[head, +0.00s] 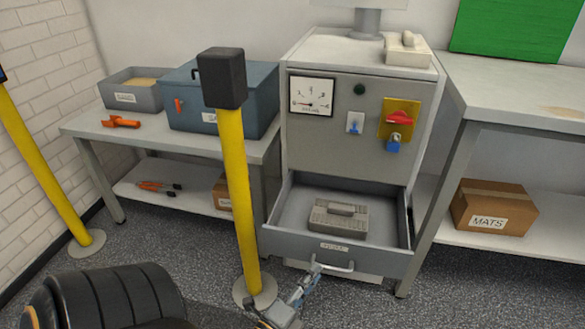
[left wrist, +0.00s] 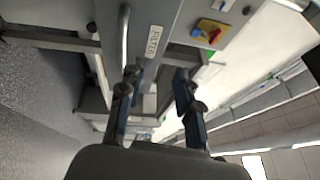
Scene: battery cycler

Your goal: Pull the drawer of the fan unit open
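The grey fan unit (head: 345,135) stands in the middle of the head view. Its drawer (head: 285,240) is pulled out, with the inside visible and a grey ribbed block (head: 338,217) lying in it. The drawer's bar handle (head: 338,268) is on the front, below a label. My left gripper (head: 311,272) is at the handle's left end. In the left wrist view, the fingers (left wrist: 158,75) are spread apart with nothing clearly between them; the handle (left wrist: 123,35) lies by the left fingertip, beside the FILTER label (left wrist: 153,45). Contact cannot be told. My right gripper is not in view.
A yellow post (head: 240,190) with a black top stands left of the drawer, close to my left arm. A bench (head: 100,125) with a blue box (head: 245,95) is at left. A right bench (head: 500,90) has a MATS carton (head: 490,205) on its shelf.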

